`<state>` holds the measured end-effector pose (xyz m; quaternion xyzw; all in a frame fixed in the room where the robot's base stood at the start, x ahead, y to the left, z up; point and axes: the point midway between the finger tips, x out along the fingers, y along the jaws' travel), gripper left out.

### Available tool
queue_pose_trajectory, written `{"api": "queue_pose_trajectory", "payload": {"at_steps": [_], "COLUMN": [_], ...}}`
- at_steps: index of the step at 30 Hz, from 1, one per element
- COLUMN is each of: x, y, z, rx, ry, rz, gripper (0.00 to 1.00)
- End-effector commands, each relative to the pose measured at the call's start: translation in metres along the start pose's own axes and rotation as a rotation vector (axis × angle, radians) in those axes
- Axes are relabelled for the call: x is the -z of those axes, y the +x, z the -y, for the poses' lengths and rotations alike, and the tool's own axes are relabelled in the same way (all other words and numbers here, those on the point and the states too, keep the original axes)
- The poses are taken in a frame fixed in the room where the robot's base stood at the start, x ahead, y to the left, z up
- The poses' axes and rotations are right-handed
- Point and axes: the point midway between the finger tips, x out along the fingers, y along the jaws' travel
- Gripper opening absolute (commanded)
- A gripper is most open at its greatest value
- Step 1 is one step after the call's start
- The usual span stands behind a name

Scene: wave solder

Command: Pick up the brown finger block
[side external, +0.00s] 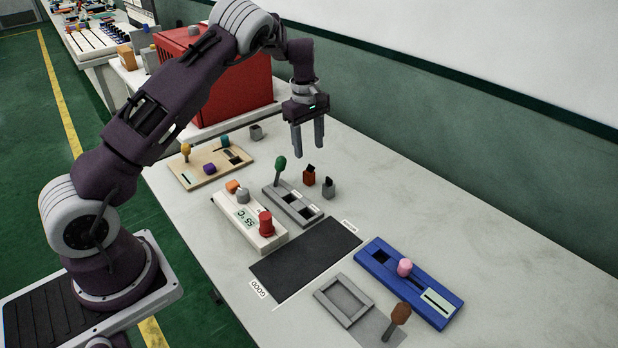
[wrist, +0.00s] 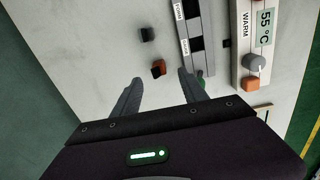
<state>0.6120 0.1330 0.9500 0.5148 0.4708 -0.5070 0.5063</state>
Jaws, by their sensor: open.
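The brown finger block (side external: 309,177) is a small reddish-brown block with a black top. It stands on the white bench, right of a grey two-socket fixture (side external: 304,212). In the wrist view the brown block (wrist: 158,68) shows just beyond and between my fingertips. My gripper (side external: 308,152) hangs above the bench, fingers pointing down, open and empty. In the wrist view my gripper (wrist: 161,79) has clear space between its fingers. A similar dark grey block (side external: 328,188) stands close beside the brown one, and it also shows in the wrist view (wrist: 147,34).
A green knob (side external: 280,163) rises from the fixture's far end. A white 55 °C unit (side external: 258,230), a black mat (side external: 290,272), a blue tray (side external: 375,255) and a brown-topped stick (side external: 400,312) lie nearer. A red box (side external: 230,85) stands behind. The bench right of the blocks is clear.

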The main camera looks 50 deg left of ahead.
Motion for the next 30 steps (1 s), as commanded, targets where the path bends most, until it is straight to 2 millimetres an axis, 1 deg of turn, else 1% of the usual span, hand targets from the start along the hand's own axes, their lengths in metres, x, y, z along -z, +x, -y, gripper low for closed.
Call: {"api": "queue_pose_trajectory", "payload": {"at_steps": [1,3,6,11,15,19,25,26,30], "x": [0.007,0.013,0.016,0.015,0.014,0.015,0.015,0.015,0.015], "y": [0.021,0.038,0.052,0.075,0.103,0.116,0.117,0.117,0.117], "z": [-0.002,-0.003,-0.004,-0.004,-0.005,-0.005,-0.005,-0.005,-0.005], "rx": [0.022,0.036,0.045,0.046,0.047,0.044,0.043,0.043,0.043], "ry": [-0.026,-0.053,-0.066,-0.065,-0.064,-0.064,-0.063,-0.063,-0.063], "rz": [-0.013,-0.024,-0.029,-0.029,-0.029,-0.029,-0.028,-0.028,-0.028], "gripper": [0.51,0.51,0.51,0.51,0.51,0.51,0.51,0.47,0.2]}}
